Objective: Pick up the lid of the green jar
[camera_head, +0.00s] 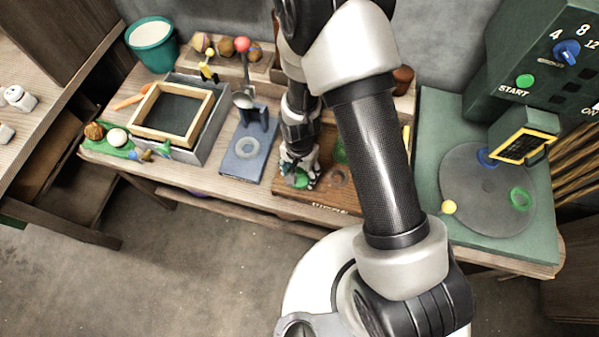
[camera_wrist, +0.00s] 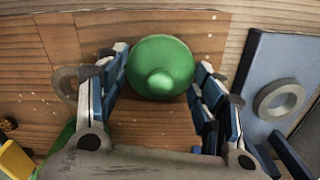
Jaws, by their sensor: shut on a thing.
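The green lid (camera_wrist: 160,68), round with a small knob on top, sits between the two fingers of my gripper (camera_wrist: 162,62) in the wrist view. My gripper is shut on it. In the head view my gripper (camera_head: 299,168) is low over the left front of the brown wooden board (camera_head: 290,205), with green (camera_head: 300,179) showing beneath the fingers. I cannot tell whether the jar's body is under the lid. Another green piece (camera_head: 340,150) lies on the board to the right, partly hidden by my arm; it also shows at the lower left of the wrist view (camera_wrist: 62,142).
A blue stand (camera_head: 240,165) with a grey ring is just left of the board. A wood-framed tray (camera_head: 205,98) stands further left. A green machine with a round plate (camera_head: 470,195) is to the right.

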